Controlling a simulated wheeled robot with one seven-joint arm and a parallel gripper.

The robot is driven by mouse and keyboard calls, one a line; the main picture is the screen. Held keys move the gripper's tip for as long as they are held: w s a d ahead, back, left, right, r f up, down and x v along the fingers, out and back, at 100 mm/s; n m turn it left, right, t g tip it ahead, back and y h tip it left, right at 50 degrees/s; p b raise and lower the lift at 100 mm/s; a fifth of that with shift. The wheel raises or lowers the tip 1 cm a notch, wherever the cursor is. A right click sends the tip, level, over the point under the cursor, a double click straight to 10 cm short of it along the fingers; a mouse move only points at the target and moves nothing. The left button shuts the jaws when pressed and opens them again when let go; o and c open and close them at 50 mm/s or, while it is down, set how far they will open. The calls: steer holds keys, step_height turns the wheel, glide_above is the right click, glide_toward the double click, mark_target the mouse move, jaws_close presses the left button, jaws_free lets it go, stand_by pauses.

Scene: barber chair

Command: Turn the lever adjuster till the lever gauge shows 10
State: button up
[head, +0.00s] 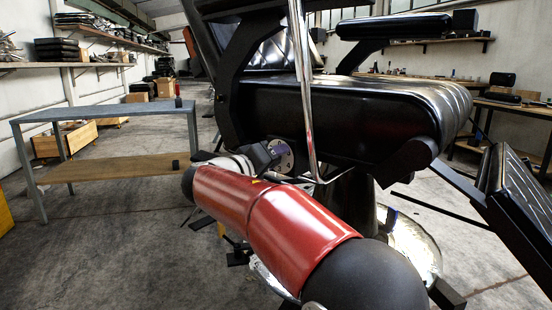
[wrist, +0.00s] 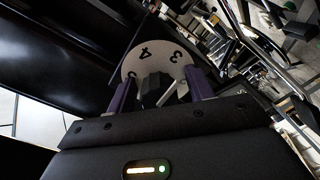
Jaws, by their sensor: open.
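The lever gauge (wrist: 145,66) is a pale round dial in the wrist view. It shows the numbers 3 and 4 and part of another number at the left. The lever adjuster (wrist: 154,90) looks like a black knob in front of the dial. My gripper (wrist: 160,80) is open, with one purple finger on either side of the knob; I cannot tell whether they touch it. In the head view the gauge (head: 285,157) sits on the chair's side under the seat, with a 4 visible. My gripper (head: 262,154) is at its left edge and hides the adjuster.
The black barber chair seat (head: 340,105) is just above my arm. A chrome rod (head: 300,80) runs down close to the right of the gauge. A footrest (head: 520,200) juts out at the right. A grey table (head: 105,113) stands at the left, with open floor before it.

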steer(key=v, duration=0.7)
steer(key=shift+s+a, duration=0.3)
